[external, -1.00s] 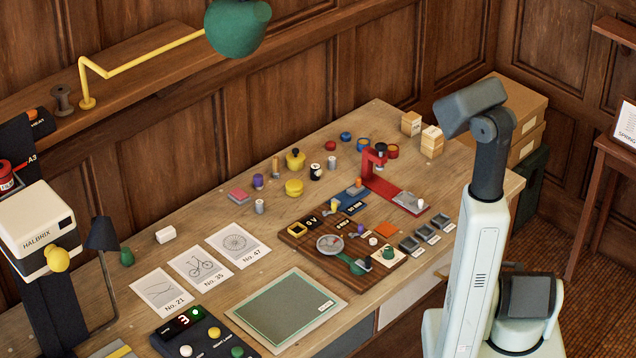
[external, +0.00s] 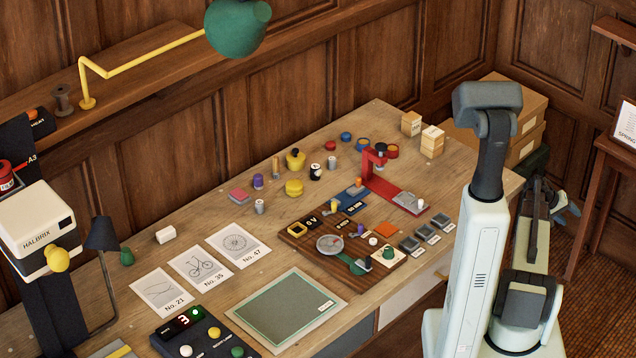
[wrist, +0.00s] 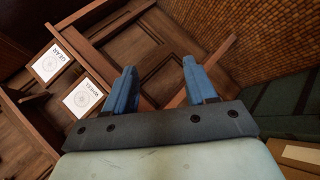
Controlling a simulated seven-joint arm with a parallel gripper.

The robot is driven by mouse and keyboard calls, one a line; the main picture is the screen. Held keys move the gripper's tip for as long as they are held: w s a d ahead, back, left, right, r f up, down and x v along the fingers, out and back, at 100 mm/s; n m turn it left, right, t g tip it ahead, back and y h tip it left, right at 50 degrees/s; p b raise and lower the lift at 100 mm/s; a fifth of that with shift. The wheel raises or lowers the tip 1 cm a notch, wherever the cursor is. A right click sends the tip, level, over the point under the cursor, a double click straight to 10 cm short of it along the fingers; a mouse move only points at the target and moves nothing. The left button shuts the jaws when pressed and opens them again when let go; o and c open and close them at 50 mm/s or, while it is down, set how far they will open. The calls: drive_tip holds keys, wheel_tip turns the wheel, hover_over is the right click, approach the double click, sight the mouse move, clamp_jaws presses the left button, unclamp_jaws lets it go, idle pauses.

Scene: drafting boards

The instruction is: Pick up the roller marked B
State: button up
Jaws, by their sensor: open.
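On the desk (external: 200,215) stand a red press (external: 372,170), a dark wooden board (external: 300,240) with dials and blocks, picture cards (external: 238,243) and a green mat (external: 285,308). The wrist view shows wood panelling, a GEAR card (wrist: 48,64) and a WHEEL card (wrist: 84,98).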

drive_tip(key=w+d+r+h, duration=0.1)
drive_tip(key=w+d+r, duration=0.2)
drive_tip(key=r, duration=0.2)
drive_tip(key=w+d+r+t+h, duration=0.1)
drive_tip(key=w+d+r, duration=0.1)
drive_tip(key=r, duration=0.4)
drive_tip(key=w+d+r+h, duration=0.1)
drive_tip(key=w+d+r, duration=0.2)
drive_tip(key=r, duration=0.2)
drive_tip(key=w+a+r+n+t+y, duration=0.1)
drive_tip(key=w+a+r+y, duration=0.15)
drive_tip(key=a, duration=0.65)
drive_tip(key=w+a+r+n+y, duration=0.15)
drive_tip(key=w+a, duration=0.25)
drive_tip(key=a, duration=0.4)
drive_tip(key=w+a+r+n+t+y, duration=0.1)
drive_tip(key=w+a+n, duration=0.15)
drive_tip(key=a, duration=0.65)
drive_tip(key=w+a+r+n+y, duration=0.1)
drive_tip(key=a+r+n+y, duration=0.15)
drive_tip(key=a, duration=1.05)
drive_tip(key=w+a+r+n+y, duration=0.1)
drive_tip(key=a+r+n+y, duration=0.15)
drive_tip(key=a, duration=1.05)
drive_tip(key=n+g+y, duration=0.5)
drive_tip(key=n+y, duration=0.1)
drive_tip(key=n, duration=0.6)
approach(259, 202)
drive_tip(key=x, duration=1)
drive_tip(key=shift+w+f, duration=0.1)
